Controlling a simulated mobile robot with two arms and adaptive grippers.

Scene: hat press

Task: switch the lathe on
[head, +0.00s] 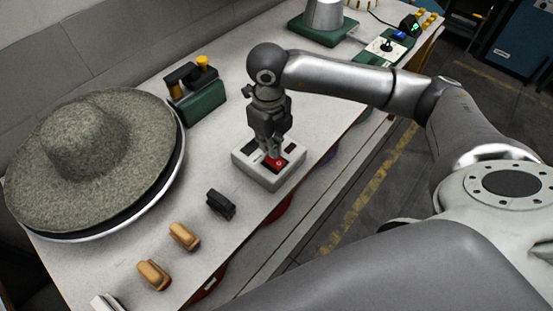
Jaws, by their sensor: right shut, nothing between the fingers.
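A pale switch box (252,171) stands on the bench, with a red switch (275,163) on its top and dark slots beside it. My right gripper (273,156) points down onto the box, shut and empty, with its fingertips at the red switch. I cannot tell whether they touch it, and they hide part of it. A grey felt hat (95,150) with a wide brim sits on a round plate with a pale rim (110,233) at the left, which may be part of the lathe. My left gripper is not in view.
A green device with a yellow knob (198,102) stands behind the box. A black block (221,204) and two tan wooden pieces (184,237) lie along the front edge. A green-based machine (322,28) and a small control panel (385,49) stand at the far end.

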